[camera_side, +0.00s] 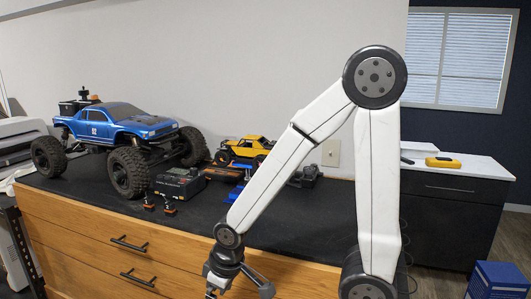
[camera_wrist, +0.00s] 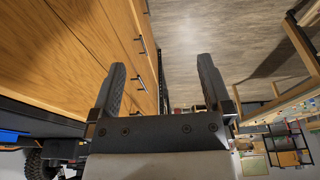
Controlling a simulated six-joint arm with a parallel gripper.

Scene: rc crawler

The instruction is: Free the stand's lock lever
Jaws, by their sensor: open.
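My gripper (camera_side: 238,288) hangs low in front of the cabinet, in the side view's bottom middle, partly cut off by the frame edge. In the wrist view its two dark fingers (camera_wrist: 162,68) are wide apart with nothing between them. A blue crawler truck (camera_side: 125,121) with big black tyres is on the black counter top (camera_side: 110,206), well left of and above my gripper. A stand under the truck is not clearly seen. I cannot make out the lock lever. Two small black-and-orange pieces (camera_side: 168,205) are at the counter's front edge.
A black box (camera_side: 181,182), a yellow toy truck (camera_side: 245,149) and blue items partly behind my arm are on the counter. Wooden drawers with handles (camera_side: 132,244) form its front. In the wrist view, drawers (camera_wrist: 60,50) fill the left and open floor (camera_wrist: 210,30) lies beyond the fingers.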

